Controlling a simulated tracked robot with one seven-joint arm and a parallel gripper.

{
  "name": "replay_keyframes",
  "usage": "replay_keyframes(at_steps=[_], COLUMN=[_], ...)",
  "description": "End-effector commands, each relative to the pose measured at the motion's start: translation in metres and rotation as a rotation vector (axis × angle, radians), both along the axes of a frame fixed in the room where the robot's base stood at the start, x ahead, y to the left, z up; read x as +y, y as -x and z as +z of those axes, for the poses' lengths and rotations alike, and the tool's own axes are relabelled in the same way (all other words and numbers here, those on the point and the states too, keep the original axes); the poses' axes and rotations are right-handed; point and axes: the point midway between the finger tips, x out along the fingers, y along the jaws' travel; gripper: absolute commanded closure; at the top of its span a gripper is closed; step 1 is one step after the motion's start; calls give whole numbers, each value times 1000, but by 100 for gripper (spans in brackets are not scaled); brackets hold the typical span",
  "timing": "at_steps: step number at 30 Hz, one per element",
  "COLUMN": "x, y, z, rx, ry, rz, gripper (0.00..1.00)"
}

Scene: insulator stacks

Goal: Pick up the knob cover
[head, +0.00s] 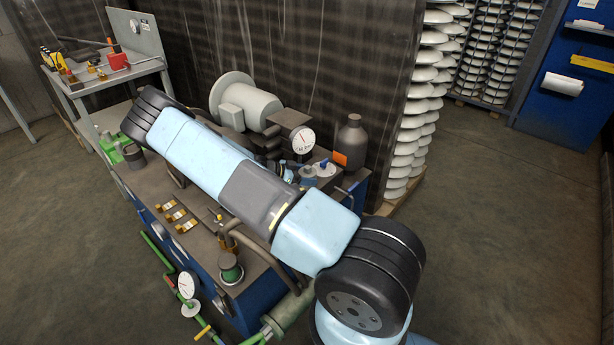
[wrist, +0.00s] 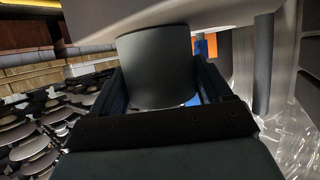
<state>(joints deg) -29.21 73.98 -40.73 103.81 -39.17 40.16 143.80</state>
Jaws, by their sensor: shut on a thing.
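In the wrist view a dark grey, smooth round piece, which looks like the knob cover (wrist: 155,68), stands between my two fingers. My gripper (wrist: 157,92) is shut on it, with one dark finger against each side. Its upper end meets or lies just under a broad grey body (wrist: 165,14); I cannot tell whether they touch. In the head view my arm crosses the bench, and the knob cover and my fingertips cannot be made out clearly behind it.
A blue hydraulic bench (head: 205,270) carries a motor (head: 243,105), a pressure gauge (head: 303,140) and a dark bottle (head: 352,142) close to my arm. White insulator stacks (head: 408,150) stand behind. A side table (head: 105,75) is at upper left. The floor at right is clear.

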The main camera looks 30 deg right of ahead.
Motion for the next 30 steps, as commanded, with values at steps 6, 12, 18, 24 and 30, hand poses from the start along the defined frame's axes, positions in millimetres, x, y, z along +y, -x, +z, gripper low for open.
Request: replay_keyframes(at_steps=[6, 12, 18, 24, 30], x=[0, 0, 1, 1, 37], y=[0, 0, -1, 0, -1], z=[0, 0, 5, 35, 73], rx=[0, 0, -1, -3, -4], ry=[0, 0, 0, 0, -1], rz=[0, 0, 1, 0, 3], gripper=[49, 55, 55, 55, 61])
